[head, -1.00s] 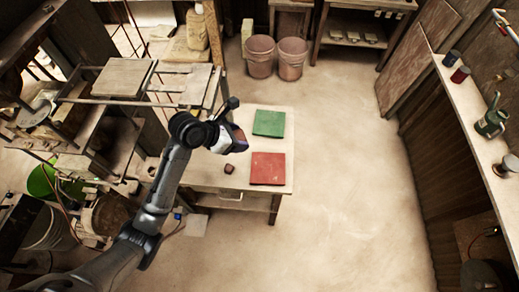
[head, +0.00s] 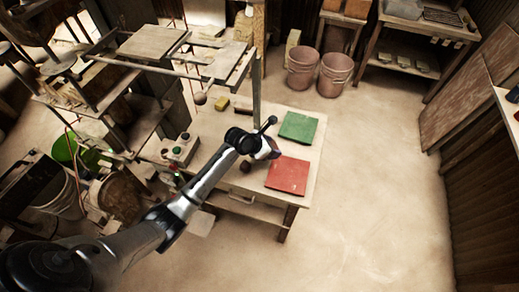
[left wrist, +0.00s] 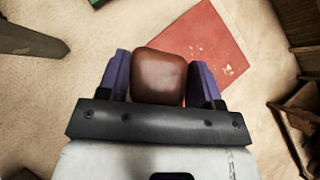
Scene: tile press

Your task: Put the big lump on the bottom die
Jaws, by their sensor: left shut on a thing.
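My left gripper (left wrist: 158,85) is shut on a smooth reddish-brown lump (left wrist: 158,72), held between its purple fingers in the left wrist view. In the head view this gripper (head: 270,149) is over the worktable, between the green and red squares, and hides the held lump. A smaller dark brown lump (head: 245,167) lies on the table left of the red square. A metal and wood press frame (head: 256,85) stands at the table's left. I cannot clearly tell the bottom die apart in it. My right gripper is not in view.
A green square (head: 298,128) and a red square (head: 288,176) lie on the table (head: 262,197). A yellow block (head: 221,104) and a box with buttons (head: 181,149) are near the press. Two pink buckets (head: 335,75) stand behind. The floor at right is clear.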

